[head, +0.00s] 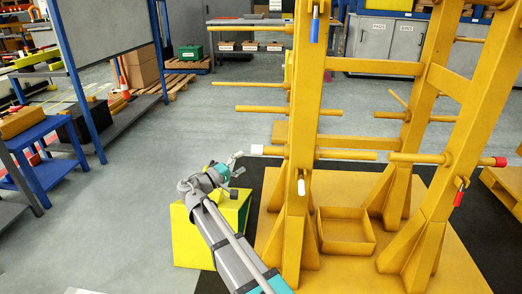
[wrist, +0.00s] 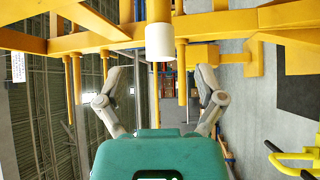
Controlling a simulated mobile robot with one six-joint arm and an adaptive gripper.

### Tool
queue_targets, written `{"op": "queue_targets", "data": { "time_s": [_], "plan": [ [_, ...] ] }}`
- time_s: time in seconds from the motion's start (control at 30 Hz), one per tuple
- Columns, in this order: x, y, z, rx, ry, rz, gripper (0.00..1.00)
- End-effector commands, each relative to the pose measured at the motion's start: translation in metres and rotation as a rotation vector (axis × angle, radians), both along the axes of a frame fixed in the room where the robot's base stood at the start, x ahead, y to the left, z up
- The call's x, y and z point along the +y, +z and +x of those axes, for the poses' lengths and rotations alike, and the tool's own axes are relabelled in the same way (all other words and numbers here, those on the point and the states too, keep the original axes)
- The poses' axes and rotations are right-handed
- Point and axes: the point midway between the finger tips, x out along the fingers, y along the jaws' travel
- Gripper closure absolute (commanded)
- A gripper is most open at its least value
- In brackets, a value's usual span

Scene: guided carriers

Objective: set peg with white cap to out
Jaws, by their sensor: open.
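The peg with the white cap (head: 272,150) sticks out to the left from the near yellow post, roughly level. Its white cap (head: 257,149) is at the free end. In the wrist view the white cap (wrist: 160,42) lies ahead of my gripper (wrist: 158,80), close to the middle line between the spread fingers. My gripper (head: 238,163) is open and empty, just left of the cap in the head view. The cap looks a little beyond the fingertips; I cannot tell the exact gap.
The yellow rack (head: 303,100) carries several other pegs, one with a red cap (head: 500,162). A white tag (head: 301,187) hangs on the near post. A yellow box (head: 190,240) stands below my arm.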

Motion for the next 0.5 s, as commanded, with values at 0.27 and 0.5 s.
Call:
{"op": "queue_targets", "data": {
  "time_s": [0.27, 0.5],
  "plan": [
    [-0.032, 0.007, 0.029, 0.000, -0.002, 0.000, 0.13],
    [-0.053, 0.011, 0.050, 0.000, 0.000, 0.000, 0.13]
  ]
}}
